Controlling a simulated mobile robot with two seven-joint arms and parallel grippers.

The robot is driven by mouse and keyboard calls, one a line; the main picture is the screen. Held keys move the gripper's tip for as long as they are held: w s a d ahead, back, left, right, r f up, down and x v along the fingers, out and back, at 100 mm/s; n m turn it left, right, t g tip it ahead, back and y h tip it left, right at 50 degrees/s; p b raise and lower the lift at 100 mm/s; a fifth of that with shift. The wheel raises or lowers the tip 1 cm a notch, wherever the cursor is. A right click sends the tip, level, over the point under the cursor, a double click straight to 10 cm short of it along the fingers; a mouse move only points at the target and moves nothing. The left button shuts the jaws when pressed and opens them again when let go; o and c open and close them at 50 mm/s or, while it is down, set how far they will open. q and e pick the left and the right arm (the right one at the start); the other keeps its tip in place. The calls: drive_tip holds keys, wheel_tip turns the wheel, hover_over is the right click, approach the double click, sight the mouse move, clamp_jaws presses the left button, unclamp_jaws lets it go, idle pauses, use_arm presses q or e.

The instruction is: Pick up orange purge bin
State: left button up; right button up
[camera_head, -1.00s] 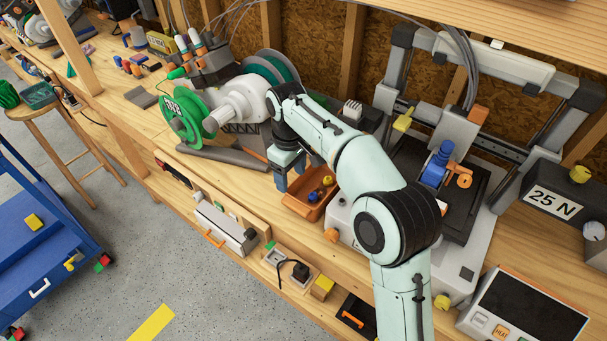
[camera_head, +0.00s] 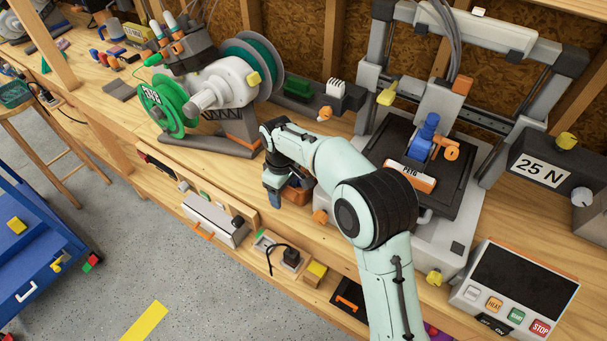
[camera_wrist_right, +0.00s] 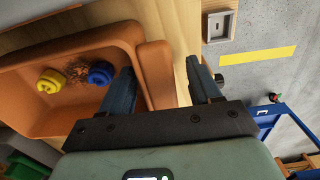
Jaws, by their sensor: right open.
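The orange purge bin (camera_head: 299,193) stands on the bench in front of the printer, mostly hidden in the head view by my right gripper (camera_head: 273,190) and arm. In the right wrist view the bin (camera_wrist_right: 108,38) fills the left side, with a yellow piece (camera_wrist_right: 52,80), a blue piece (camera_wrist_right: 101,73) and brown scraps inside. My right gripper (camera_wrist_right: 160,72) is open there. One finger is over the bin's inside and the other is outside, with the bin's end wall and tab between them. I cannot tell whether either finger touches it. My left gripper is not in view.
The printer (camera_head: 452,222) stands close to the right of the bin. A green spool (camera_head: 166,108) on a grey-white machine (camera_head: 228,88) stands to the left. Drawers and a small tray (camera_head: 268,240) lie along the bench's front edge. Open floor lies beyond that edge.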

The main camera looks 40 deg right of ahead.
drive_tip(key=shift+f, duration=0.2)
drive_tip(key=c, duration=1.1)
drive_tip(key=shift+r, duration=0.15)
